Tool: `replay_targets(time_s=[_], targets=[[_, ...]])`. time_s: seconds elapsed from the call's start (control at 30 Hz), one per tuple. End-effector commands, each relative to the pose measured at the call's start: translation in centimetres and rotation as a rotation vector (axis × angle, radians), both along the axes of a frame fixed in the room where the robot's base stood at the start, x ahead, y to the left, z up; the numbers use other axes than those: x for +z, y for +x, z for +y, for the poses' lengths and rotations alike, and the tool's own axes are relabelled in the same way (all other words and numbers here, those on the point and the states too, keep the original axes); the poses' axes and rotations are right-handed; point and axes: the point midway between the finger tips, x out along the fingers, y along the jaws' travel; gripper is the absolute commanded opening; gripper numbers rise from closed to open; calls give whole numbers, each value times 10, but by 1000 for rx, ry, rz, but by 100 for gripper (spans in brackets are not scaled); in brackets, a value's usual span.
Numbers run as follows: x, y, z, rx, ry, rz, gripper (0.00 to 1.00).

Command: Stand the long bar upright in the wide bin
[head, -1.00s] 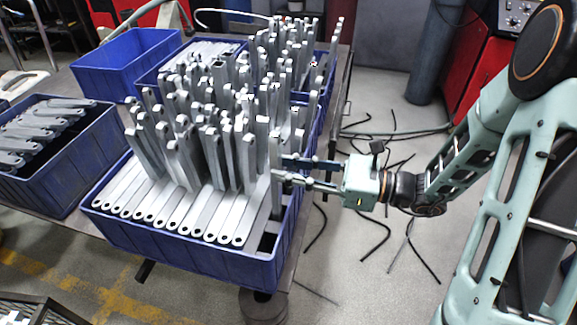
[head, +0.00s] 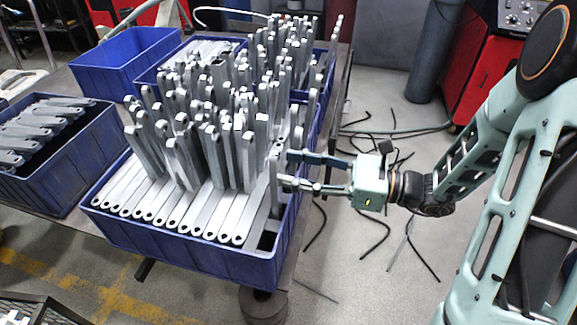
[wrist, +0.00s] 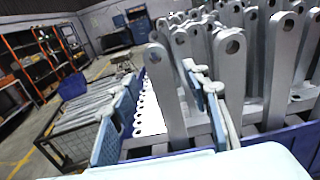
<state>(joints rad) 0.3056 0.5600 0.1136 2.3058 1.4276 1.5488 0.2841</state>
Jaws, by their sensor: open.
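The wide blue bin (head: 190,257) is crowded with grey metal bars, many upright and a row lying flat along its front. The long bar (head: 276,185) stands upright near the bin's front right corner, by the right wall. In the wrist view the long bar (wrist: 163,92) rises nearly upright with a hole at its rounded top. My gripper (head: 286,169) is open at the bar's right side. Its fingers in the wrist view (wrist: 164,74) flank the bar with gaps on both sides. The bar's foot is hidden in the bin.
Another blue bin of flat bars (head: 60,190) stands to the left, and an empty-looking blue bin (head: 125,62) behind it. A further bin of bars lies behind the wide one. The floor right of the table is open, with scattered black cables (head: 373,235).

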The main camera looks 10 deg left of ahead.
Motion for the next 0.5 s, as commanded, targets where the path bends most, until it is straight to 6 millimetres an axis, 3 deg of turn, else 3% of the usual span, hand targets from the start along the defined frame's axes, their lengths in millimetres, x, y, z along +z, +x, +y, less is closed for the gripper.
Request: replay_targets(time_s=[0.3, 0.5], targets=[[0, -4, -69, -6, 0, -1, 43], [1, -7, -96, -3, 1, -1, 43]])
